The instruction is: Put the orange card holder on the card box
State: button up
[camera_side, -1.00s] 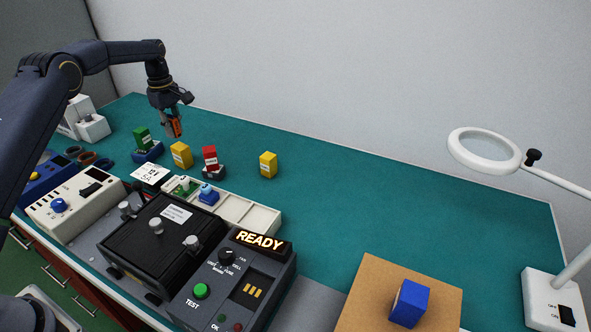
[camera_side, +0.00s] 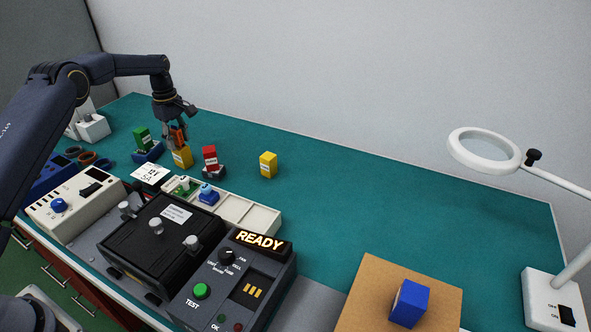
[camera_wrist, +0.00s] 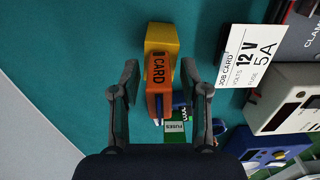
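The orange card holder (camera_wrist: 159,75), marked CARD, stands between my fingers in the wrist view. In the side view the holder (camera_side: 177,137) is at the top of the left yellow box (camera_side: 182,157), which I take as the card box. That box (camera_wrist: 160,38) shows partly behind the holder in the wrist view; its own label is not readable. My gripper (camera_wrist: 160,88) is open around the holder, with a gap on each side. It also shows in the side view (camera_side: 176,138). Whether the holder fully rests on the box is hard to tell.
Close by are a green fuses box (camera_side: 142,138), a red block (camera_side: 210,158) in a dark base and another yellow box (camera_side: 268,164). A job card (camera_side: 150,174), a white tray (camera_side: 250,216) and the tester (camera_side: 232,285) lie in front.

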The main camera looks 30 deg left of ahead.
aim_at(175, 129)
notch_tip(175, 129, up, 12)
jog(key=s+d+r+m+t, duration=0.1)
jog(key=s+d+r+m, duration=0.4)
jog(key=r, duration=0.6)
jog(key=s+d+r+m+t, duration=0.2)
jog(key=s+d+r+m, duration=0.3)
jog(key=s+d, duration=0.5)
jog(key=s+d+f+m+t, duration=0.1)
jog(key=s+d+f+m, duration=0.1)
jog(key=s, duration=0.8)
jog(key=s+d+f+m+t, duration=0.1)
jog(key=s+d+f+m, duration=0.2)
jog(key=s, duration=0.7)
notch_tip(175, 129, down, 2)
jog(key=m, duration=0.3)
jog(key=shift+s+f+t, duration=0.2)
jog(key=shift+f+t, duration=0.05)
jog(key=shift+t, duration=0.05)
